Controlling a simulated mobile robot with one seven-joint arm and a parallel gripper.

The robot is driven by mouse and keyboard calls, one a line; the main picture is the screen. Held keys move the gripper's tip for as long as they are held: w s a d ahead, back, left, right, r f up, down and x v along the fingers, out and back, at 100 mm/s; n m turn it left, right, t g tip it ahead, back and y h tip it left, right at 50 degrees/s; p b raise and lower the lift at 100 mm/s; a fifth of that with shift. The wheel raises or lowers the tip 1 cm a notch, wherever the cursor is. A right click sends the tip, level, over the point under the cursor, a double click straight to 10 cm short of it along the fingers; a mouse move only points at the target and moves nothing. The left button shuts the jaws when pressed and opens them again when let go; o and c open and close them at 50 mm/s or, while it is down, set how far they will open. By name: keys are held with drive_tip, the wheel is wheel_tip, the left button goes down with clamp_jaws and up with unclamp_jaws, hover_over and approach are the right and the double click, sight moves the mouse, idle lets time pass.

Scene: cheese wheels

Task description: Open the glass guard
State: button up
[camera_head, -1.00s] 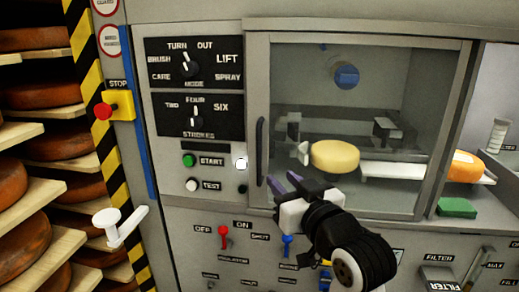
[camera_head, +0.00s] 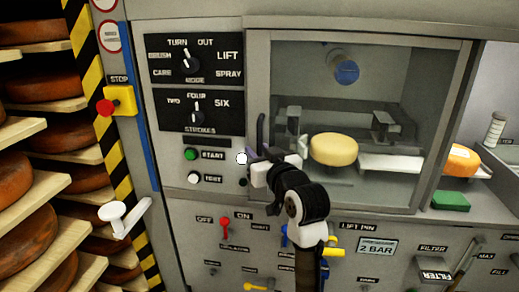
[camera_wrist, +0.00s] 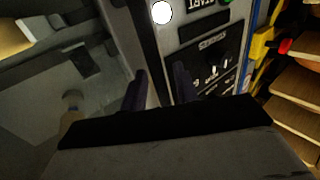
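The glass guard (camera_head: 390,95) is a framed clear pane on the machine front, and it looks closed. Its dark upright handle is at the pane's left edge, largely covered by my fingers in the head view. My gripper (camera_head: 255,142) is at that left edge, fingers pointing up beside the handle. In the wrist view my gripper (camera_wrist: 160,84) has its two dark fingers apart, with a grey strip of the machine front showing between them. Whether the handle lies between the fingers cannot be made out.
A yellow cheese wheel (camera_head: 333,149) sits behind the glass. A red stop button (camera_head: 105,107) and cheese shelves (camera_head: 45,105) stand farther left. A green block (camera_head: 450,201) lies at right.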

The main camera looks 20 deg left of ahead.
clamp_jaws()
idle(0.3)
drive_tip(key=b, duration=0.5)
approach(385, 154)
drive_tip(key=x, duration=0.5)
unclamp_jaws()
drive_tip(key=b+v, duration=0.3)
drive_tip(key=v, duration=1.1)
